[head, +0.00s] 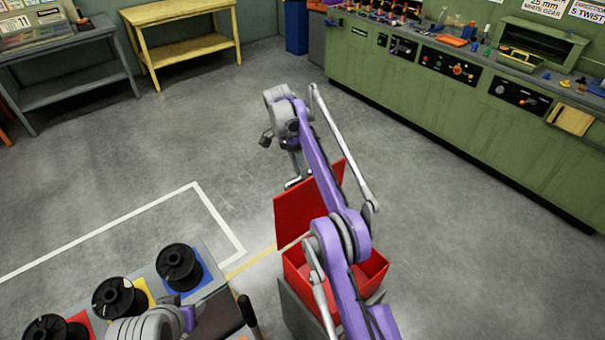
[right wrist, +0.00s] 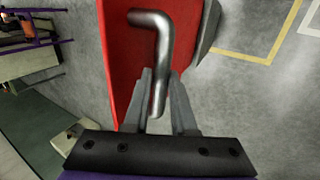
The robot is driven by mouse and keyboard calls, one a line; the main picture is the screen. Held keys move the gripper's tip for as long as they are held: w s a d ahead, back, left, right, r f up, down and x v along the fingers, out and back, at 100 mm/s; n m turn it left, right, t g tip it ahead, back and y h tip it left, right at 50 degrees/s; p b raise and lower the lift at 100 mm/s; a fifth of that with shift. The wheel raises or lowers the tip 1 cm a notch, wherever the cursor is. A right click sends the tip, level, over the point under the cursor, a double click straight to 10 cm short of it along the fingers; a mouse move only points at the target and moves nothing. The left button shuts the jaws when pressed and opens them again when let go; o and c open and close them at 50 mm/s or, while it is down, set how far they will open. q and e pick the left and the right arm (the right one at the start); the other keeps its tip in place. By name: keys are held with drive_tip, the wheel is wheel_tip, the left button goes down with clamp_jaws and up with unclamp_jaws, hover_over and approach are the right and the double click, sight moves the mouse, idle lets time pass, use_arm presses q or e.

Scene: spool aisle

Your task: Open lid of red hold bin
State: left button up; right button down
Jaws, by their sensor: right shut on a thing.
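The red hold bin (head: 374,272) stands on a grey base at the bottom centre of the head view, with its open inside partly showing. Its red lid (head: 295,214) is swung up and stands steeply along the bin's far side. My right arm crosses in front and hides parts of both. In the right wrist view the lid (right wrist: 122,60) carries a bent grey metal handle (right wrist: 150,50). My right gripper (right wrist: 160,88) is shut on this handle's free end. My left arm's end shows at the bottom left of the head view; its fingers are not clear.
A grey cart (head: 222,295) with several black spools (head: 180,266) on coloured pads stands left of the bin. A green workbench (head: 450,110) runs along the right. A yellow table (head: 190,46) stands at the back. The floor between is clear.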

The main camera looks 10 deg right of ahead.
drive_tip(key=shift+f, duration=0.25)
drive_tip(key=c, duration=0.7)
unclamp_jaws()
drive_tip(key=shift+w, duration=0.1)
drive_tip(key=shift+c, duration=0.2)
drive_tip(key=shift+r, duration=0.1)
drive_tip(key=shift+s+d+r, duration=0.1)
drive_tip(key=shift+s+d, duration=0.05)
drive_tip(key=shift+s, duration=0.05)
